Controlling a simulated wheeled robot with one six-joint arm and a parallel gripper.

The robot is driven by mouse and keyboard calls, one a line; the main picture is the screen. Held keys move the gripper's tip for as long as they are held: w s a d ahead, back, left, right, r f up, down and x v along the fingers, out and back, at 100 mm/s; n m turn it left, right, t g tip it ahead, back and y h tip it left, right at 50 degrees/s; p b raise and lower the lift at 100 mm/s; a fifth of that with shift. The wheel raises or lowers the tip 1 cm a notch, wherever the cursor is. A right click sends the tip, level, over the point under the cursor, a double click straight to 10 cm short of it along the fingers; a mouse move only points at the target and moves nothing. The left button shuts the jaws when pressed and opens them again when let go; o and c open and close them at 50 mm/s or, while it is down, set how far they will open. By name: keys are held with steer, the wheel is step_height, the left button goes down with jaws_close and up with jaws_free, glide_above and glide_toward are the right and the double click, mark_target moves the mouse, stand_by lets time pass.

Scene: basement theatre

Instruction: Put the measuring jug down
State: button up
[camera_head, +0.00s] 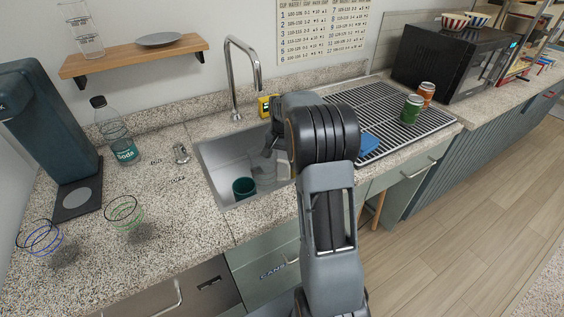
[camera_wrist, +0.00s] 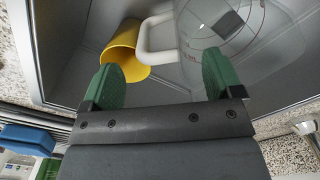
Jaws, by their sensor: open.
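The measuring jug (camera_head: 265,178) is clear with a pale handle and red marks. It is in the sink and seems to stand on its floor, partly hidden by my arm in the head view. My gripper (camera_head: 269,148) reaches down over it into the sink. In the wrist view the green fingers of my gripper (camera_wrist: 160,78) are spread wide. The handle of the jug (camera_wrist: 145,40) shows beyond the gap between them, and the jug's body is beyond the right finger. I cannot tell whether a finger touches the jug.
A tap (camera_head: 240,75) rises behind.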

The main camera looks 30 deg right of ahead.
step_height(320, 180, up, 8)
steer(key=s+a+r+n+t, duration=0.25)
steer(key=s+a+n, duration=0.25)
steer(key=s+a, duration=0.6)
steer(key=s+a+f+n, duration=0.3)
steer(key=s+a+n, duration=0.1)
steer(key=s, duration=0.6)
steer(key=shift+s+a+f+t, duration=0.25)
steer(key=shift+s+a+t, duration=0.15)
steer(key=shift+a, duration=0.45)
steer(key=shift+r, duration=0.1)
